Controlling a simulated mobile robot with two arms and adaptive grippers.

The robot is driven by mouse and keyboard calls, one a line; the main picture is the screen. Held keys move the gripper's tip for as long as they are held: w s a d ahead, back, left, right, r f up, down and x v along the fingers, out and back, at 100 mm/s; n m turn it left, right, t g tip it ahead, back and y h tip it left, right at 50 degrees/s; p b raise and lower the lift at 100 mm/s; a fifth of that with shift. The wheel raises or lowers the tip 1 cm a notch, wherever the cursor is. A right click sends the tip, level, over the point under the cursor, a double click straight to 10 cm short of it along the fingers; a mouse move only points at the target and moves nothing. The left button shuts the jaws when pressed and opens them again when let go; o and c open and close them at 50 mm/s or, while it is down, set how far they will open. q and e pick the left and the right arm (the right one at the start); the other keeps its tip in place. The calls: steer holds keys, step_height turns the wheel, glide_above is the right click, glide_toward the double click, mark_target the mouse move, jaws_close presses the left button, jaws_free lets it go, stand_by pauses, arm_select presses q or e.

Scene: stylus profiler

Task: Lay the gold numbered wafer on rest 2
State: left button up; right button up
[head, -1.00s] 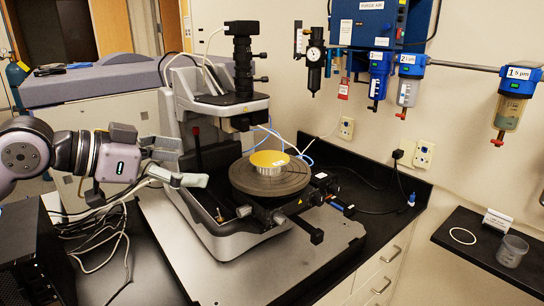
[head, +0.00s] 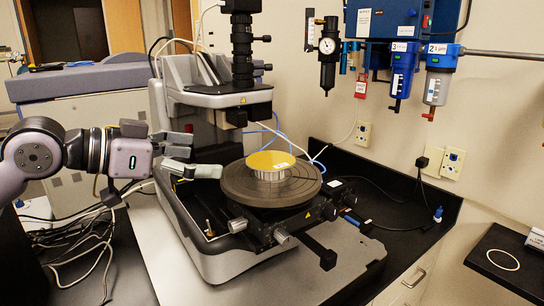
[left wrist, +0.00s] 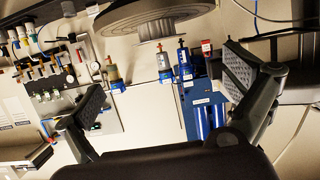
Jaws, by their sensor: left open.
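The gold wafer (head: 270,160) lies flat on a silver round block on the dark round stage (head: 236,188) of the profiler. My left gripper (head: 206,162) is left of the stage, its fingertips close to the stage's left edge in the picture; I cannot tell whether they touch. It is empty. In the left wrist view its two fingers (left wrist: 163,92) are spread wide, with the stage (left wrist: 150,14) and the ribbed silver block (left wrist: 157,29) beyond them; no gold face shows there. The wafer's number is too small to read. I cannot make out rest 2. My right gripper is not in view.
The profiler's black optical head (head: 240,106) overhangs the stage from behind. Levers and knobs (head: 328,258) stick out at its front. A black shelf (head: 462,258) with a white ring (head: 503,260) is at the right. Numbered blue-topped filters (head: 438,78) hang on the wall.

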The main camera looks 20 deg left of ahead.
arm_select(q)
steer(key=p, duration=0.4)
glide_toward(269, 160)
steer(key=x, duration=0.4)
steer(key=shift+w, duration=0.2)
steer(key=shift+w+d+f, duration=0.15)
steer(key=shift+w+d, duration=0.1)
steer(key=shift+d, duration=0.15)
steer(key=shift+w+d+p, duration=0.15)
steer(key=shift+w+p, duration=0.05)
steer(key=shift+p, duration=0.15)
steer(key=p+x, duration=0.2)
steer(key=x, duration=0.2)
steer(key=shift+w+d+f, duration=0.1)
steer(key=shift+w+d, duration=0.05)
steer(key=shift+w, duration=0.1)
steer(key=shift+w+d+f, duration=0.1)
steer(key=shift+c, duration=0.5)
steer(key=c, duration=0.7)
